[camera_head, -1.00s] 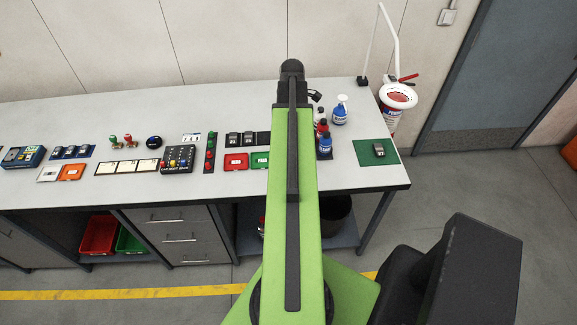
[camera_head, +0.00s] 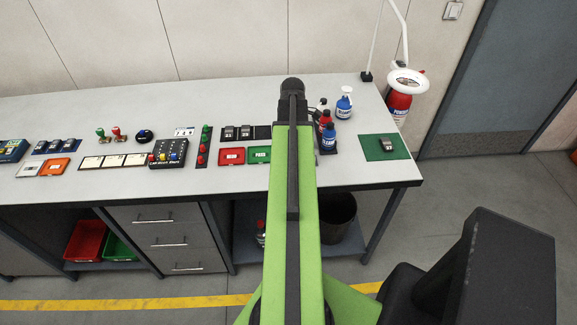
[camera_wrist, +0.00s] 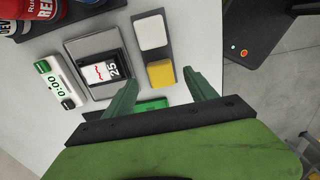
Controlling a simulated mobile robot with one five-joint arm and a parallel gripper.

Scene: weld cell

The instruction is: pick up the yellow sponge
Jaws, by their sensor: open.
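The yellow sponge (camera_wrist: 160,73) shows in the wrist view as a small yellow block on a dark grey strip (camera_wrist: 156,55), just below a white block (camera_wrist: 153,31). My gripper (camera_wrist: 162,80) is open, its two green fingers spread with the sponge between and just beyond their tips in the picture. I cannot tell the height gap, and I see no grip on it. In the head view I cannot make out the sponge or the fingers; my arm covers part of the bench.
Left of the sponge are a square tray with a "25" display (camera_wrist: 112,68) and a white timer (camera_wrist: 59,82). Bottles (camera_head: 327,130) stand on the bench (camera_head: 230,178). A green mat (camera_head: 370,153) lies near its right end, and a lamp (camera_head: 408,78) stands behind.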

